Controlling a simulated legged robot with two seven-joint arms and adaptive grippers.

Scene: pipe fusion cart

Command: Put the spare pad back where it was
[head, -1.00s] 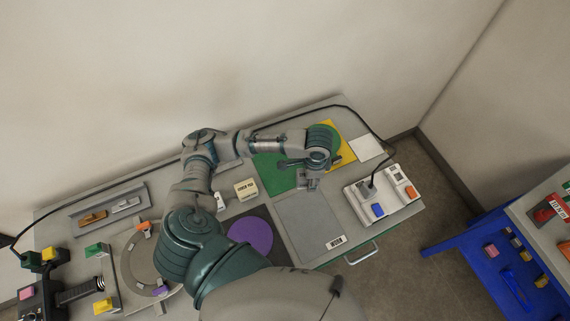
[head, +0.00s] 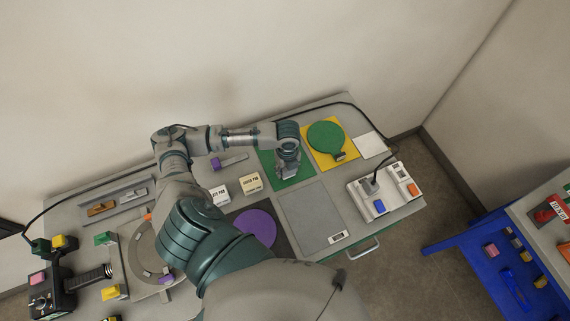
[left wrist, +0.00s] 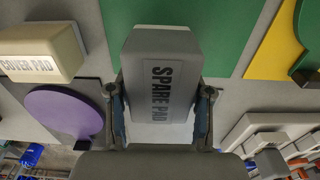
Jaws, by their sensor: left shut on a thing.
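My left gripper (head: 288,172) is shut on the grey spare pad (left wrist: 165,65), whose label "SPARE PAD" faces the left wrist camera. The fingers (left wrist: 160,112) lie on both sides of the pad. In the head view the gripper is over the green square (head: 305,174), and the pad is mostly hidden by the hand. The green square also fills the top of the left wrist view (left wrist: 228,30). I cannot tell whether the pad touches the surface. My right gripper is not in view.
A cream cover pad (head: 251,183) and another labelled pad (head: 220,196) stand left of the gripper. A green paddle-shaped piece (head: 325,136) lies on a yellow square (head: 349,148). A switch box (head: 385,192) sits at right.

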